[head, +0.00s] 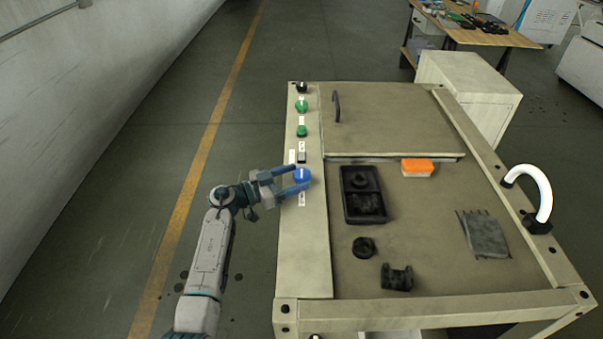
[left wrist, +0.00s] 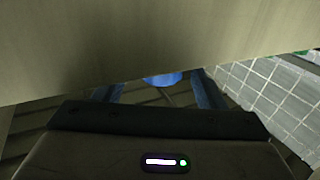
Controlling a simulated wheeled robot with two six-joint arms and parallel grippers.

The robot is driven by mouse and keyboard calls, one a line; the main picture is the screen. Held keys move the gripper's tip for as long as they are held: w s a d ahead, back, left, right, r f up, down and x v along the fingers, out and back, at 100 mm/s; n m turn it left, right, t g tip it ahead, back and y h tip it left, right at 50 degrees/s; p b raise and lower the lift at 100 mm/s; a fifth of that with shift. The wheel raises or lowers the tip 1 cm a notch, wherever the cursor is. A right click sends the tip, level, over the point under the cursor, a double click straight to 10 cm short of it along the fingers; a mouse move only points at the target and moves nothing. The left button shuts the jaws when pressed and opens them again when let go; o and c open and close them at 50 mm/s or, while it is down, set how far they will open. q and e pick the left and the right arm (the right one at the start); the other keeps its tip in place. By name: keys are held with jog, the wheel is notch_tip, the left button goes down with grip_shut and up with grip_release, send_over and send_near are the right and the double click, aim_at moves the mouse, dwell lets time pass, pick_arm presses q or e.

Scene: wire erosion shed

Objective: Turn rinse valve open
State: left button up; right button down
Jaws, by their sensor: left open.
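The blue round knob (head: 302,175), which I take for the rinse valve, sits on the pale control strip at the left side of the machine. My left gripper (head: 297,183) reaches it from the left, with its blue fingers open and at the knob's near and far sides. Whether the fingers touch it I cannot tell. In the left wrist view the knob (left wrist: 163,79) shows between the two blue fingers, its upper part hidden by a pale panel. My right gripper is out of view.
Green knobs (head: 301,105) and a black knob (head: 302,88) sit farther up the strip. The machine top holds a black tray (head: 348,214), dark round parts (head: 364,247), an orange-and-white block (head: 417,167) and a grey cloth (head: 484,235). A white hose (head: 546,190) curves at right. The floor at left is clear.

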pick_arm(q)
jog(key=shift+w+d, duration=0.35)
jog(key=shift+d, duration=0.25)
jog(key=shift+w+d, duration=0.3)
jog(key=shift+d, duration=0.3)
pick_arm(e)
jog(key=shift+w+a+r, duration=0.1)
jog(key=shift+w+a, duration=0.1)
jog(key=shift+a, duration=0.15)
pick_arm(q)
jog(key=c, duration=1)
jog(key=shift+o, duration=0.2)
jog(key=n+t+y+p, duration=0.1)
jog(key=p, duration=0.2)
jog(key=n+t+p, duration=0.1)
jog(key=p, duration=0.2)
jog(key=shift+r+t+y, duration=0.3)
jog(key=shift+t+y, duration=0.1)
jog(key=shift+n+t+p, duration=0.3)
jog(key=shift+f+y, duration=0.25)
jog(key=shift+y, duration=0.15)
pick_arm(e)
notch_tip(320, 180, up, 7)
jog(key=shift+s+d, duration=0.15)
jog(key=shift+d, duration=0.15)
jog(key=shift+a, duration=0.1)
